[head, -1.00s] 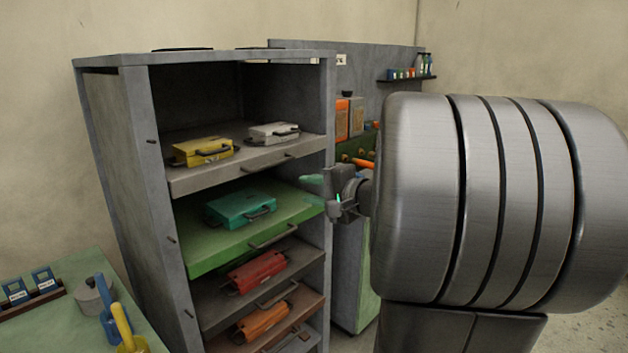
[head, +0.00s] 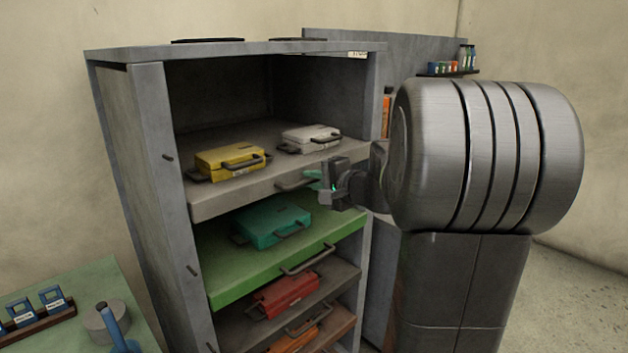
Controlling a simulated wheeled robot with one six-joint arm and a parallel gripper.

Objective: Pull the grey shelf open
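The grey shelf (head: 222,202) is the top shelf of an open grey cabinet, with a dark bar handle (head: 290,182) on its front edge. A yellow case (head: 228,160) and a whitish case (head: 308,138) lie on it. My gripper (head: 316,182) is just right of the handle, in front of the shelf's right part. Its fingers are small and partly overlap in the view, with a teal piece showing at the tip. I cannot tell whether it touches the handle or how wide it is open.
Below is a green shelf (head: 240,285) with a teal case (head: 270,222), then shelves with a red case (head: 284,292) and an orange case (head: 294,342). The cabinet's left post (head: 160,180) and a green table (head: 100,270) stand to the left.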

